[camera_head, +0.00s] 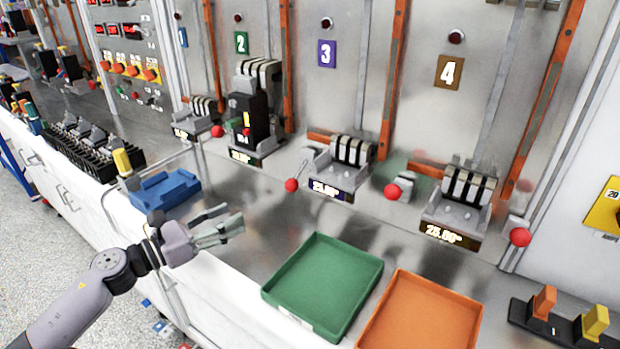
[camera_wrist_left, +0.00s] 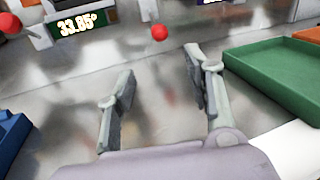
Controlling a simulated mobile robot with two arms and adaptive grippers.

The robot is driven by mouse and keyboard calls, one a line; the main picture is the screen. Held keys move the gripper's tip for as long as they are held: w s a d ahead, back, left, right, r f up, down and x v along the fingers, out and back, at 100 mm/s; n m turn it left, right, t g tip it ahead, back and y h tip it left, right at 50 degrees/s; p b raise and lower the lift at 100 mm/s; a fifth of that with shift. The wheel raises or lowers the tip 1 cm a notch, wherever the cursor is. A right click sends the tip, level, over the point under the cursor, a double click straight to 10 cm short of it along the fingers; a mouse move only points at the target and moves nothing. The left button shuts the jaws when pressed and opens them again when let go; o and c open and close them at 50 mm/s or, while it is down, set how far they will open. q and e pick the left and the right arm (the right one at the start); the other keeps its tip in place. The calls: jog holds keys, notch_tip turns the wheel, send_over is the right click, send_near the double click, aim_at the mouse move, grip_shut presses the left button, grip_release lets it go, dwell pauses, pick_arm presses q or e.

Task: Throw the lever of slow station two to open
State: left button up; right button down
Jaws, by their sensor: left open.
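Station two has a green number plate (camera_head: 241,43) and a dock holding a black breaker (camera_head: 247,118). Its lever, a thin rod with a red ball knob (camera_head: 291,185), stands to the right of that dock. In the left wrist view the red knob (camera_wrist_left: 159,33) is ahead of the fingers, with the display (camera_wrist_left: 82,23) reading about 33.85° up and to its left. My left gripper (camera_head: 232,216) is open and empty above the front of the bench, apart from the knob. Its two fingers (camera_wrist_left: 160,68) also show in the left wrist view. My right gripper is not in view.
A blue holder (camera_head: 165,190) lies left of my gripper, a green tray (camera_head: 325,285) and an orange tray (camera_head: 420,315) to the right. Station three's red knob (camera_head: 391,191) and station one's (camera_head: 217,131) flank the lever. Bare metal bench lies between gripper and knob.

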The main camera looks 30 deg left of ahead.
aim_at(286, 188)
pick_arm(q)
jog(key=shift+w+d, duration=0.15)
jog(key=shift+w, duration=0.4)
jog(key=shift+w+d, duration=0.15)
jog(key=shift+w, duration=0.15)
jog(key=shift+w+d+r, duration=0.1)
jog(key=shift+w, duration=0.2)
jog(key=p+x, duration=0.1)
jog(key=x, duration=0.3)
jog(key=shift+r, duration=0.15)
jog(key=p+x, duration=0.1)
jog(key=x, duration=0.4)
jog(key=shift+w, duration=0.15)
jog(key=p+x, duration=0.1)
jog(key=x, duration=0.3)
jog(key=shift+w+f+p, duration=0.2)
jog(key=shift+w+p, duration=0.05)
jog(key=shift+p, duration=0.1)
jog(key=shift+w+d, duration=0.25)
jog(key=shift+w, duration=0.35)
jog(key=shift+w+d+f, duration=0.1)
jog(key=shift+w, duration=0.05)
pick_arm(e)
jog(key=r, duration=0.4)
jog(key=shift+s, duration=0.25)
pick_arm(q)
jog(key=shift+c, duration=0.2)
